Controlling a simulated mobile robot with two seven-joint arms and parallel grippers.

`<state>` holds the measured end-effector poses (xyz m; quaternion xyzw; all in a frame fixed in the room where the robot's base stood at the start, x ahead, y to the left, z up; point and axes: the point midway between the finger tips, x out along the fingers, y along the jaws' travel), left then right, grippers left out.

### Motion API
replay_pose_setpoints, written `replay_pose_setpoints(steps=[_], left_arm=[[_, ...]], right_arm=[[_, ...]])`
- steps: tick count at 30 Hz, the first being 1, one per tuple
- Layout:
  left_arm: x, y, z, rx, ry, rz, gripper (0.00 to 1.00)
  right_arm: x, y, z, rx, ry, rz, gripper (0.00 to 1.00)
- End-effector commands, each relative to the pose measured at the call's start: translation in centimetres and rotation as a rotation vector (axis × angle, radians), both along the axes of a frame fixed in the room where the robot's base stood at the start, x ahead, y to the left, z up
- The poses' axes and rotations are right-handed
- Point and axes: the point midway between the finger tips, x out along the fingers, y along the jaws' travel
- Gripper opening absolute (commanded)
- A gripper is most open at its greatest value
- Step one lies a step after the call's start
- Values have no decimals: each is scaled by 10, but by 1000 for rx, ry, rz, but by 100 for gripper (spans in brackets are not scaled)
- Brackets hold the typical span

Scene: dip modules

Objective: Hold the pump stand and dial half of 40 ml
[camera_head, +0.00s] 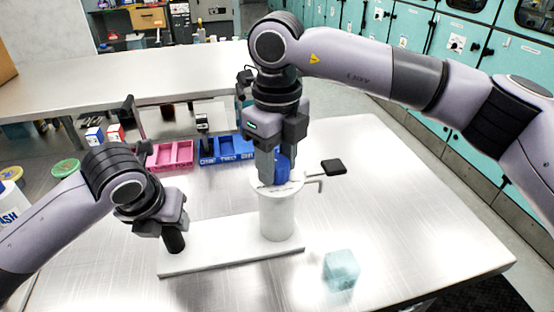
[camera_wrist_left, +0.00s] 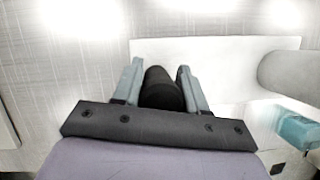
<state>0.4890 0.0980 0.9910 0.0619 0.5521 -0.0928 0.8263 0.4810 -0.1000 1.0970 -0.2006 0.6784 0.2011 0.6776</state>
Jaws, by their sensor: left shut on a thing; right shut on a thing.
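The white pump stand (camera_head: 215,260) lies flat on the metal table, with a black post (camera_head: 174,241) at its left end and a white cylinder (camera_head: 277,218) at its right end. My left gripper (camera_wrist_left: 160,85) is shut on the black post, one finger on each side in the left wrist view. My right gripper (camera_head: 277,170) points down over the cylinder and is shut on the blue dial (camera_head: 283,168) on its top. The fingers partly hide the dial, and I cannot read any marks. A thin spout (camera_head: 316,183) sticks out to the right of the cylinder.
A translucent pale blue cube (camera_head: 341,269) stands right of the stand's front. Pink (camera_head: 172,155) and blue (camera_head: 226,148) trays lie behind, with a black flat piece (camera_head: 333,167) to the right. The table's right side is clear.

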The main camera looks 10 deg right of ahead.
Motion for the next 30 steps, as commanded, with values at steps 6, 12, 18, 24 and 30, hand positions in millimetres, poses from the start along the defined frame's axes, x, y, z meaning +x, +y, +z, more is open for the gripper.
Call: replay_pose_setpoints(steps=[6,12,18,24,30], left_arm=[[0,0,0,1,1,-1,0],[0,0,0,1,1,-1,0],[0,0,0,1,1,-1,0],[0,0,0,1,1,-1,0],[0,0,0,0,0,-1,0]], right_arm=[[1,0,1,0,-2,-12,13],[1,0,1,0,-2,-11,13],[0,0,1,0,-2,-10,69],[0,0,0,1,-1,-9,69],[1,0,17,2,-5,-10,69]])
